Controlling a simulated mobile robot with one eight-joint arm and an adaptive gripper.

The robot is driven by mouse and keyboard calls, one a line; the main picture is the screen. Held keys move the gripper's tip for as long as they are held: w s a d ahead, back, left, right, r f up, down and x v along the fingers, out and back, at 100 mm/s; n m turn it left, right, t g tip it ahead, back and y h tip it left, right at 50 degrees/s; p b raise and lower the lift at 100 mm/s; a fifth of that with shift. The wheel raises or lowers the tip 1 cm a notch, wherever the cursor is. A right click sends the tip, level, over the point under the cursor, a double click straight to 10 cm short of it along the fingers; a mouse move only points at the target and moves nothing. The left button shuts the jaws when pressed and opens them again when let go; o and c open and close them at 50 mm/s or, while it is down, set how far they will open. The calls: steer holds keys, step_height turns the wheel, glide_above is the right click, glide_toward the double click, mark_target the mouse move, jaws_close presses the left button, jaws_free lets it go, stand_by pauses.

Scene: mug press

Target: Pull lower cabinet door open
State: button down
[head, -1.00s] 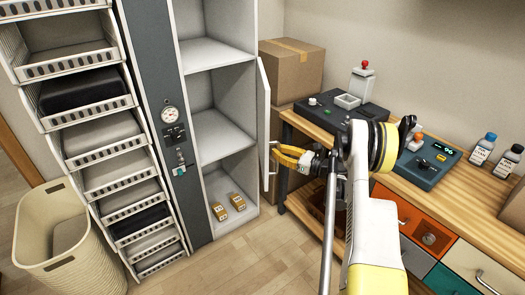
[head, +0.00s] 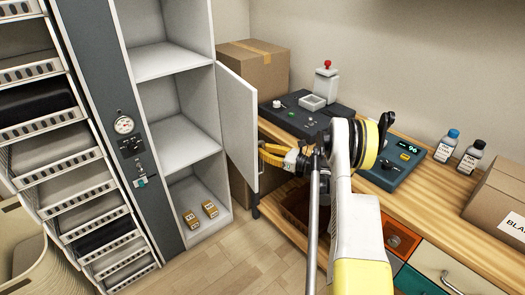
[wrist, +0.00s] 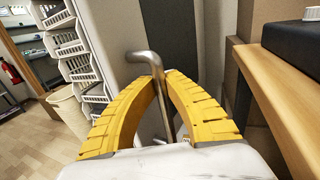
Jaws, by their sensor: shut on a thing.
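The cabinet door (head: 238,120) is a tall white panel standing open on the right side of the white cabinet. Its face shows broadly, and the open shelves are exposed. A bent metal handle (wrist: 145,58) shows in the wrist view between my gripper's fingers. My gripper (head: 262,158) has yellow ribbed fingers and is at the door's free edge, low on the panel. In the wrist view my gripper (wrist: 158,85) is shut on the handle, with one finger on each side. The handle's lower part is partly hidden between the fingers.
Two small boxes (head: 200,215) lie on the cabinet's bottom shelf. A workbench (head: 430,185) with devices and drawers stands close on the right. A cardboard box (head: 252,68) stands behind the door. Wooden floor (head: 225,265) is clear in front of the cabinet.

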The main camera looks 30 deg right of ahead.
steer(key=shift+s, duration=0.1)
steer(key=c, duration=1.4)
jaws_free()
steer(key=shift+s+d, duration=0.1)
steer(key=shift+d, duration=0.05)
steer(key=shift+r, duration=0.1)
step_height(320, 180, up, 9)
steer(key=shift+s, duration=0.1)
steer(key=shift+w+r, duration=0.3)
steer(key=shift+r, duration=0.05)
steer(key=shift+s+r, duration=0.1)
steer(key=shift+r, duration=0.05)
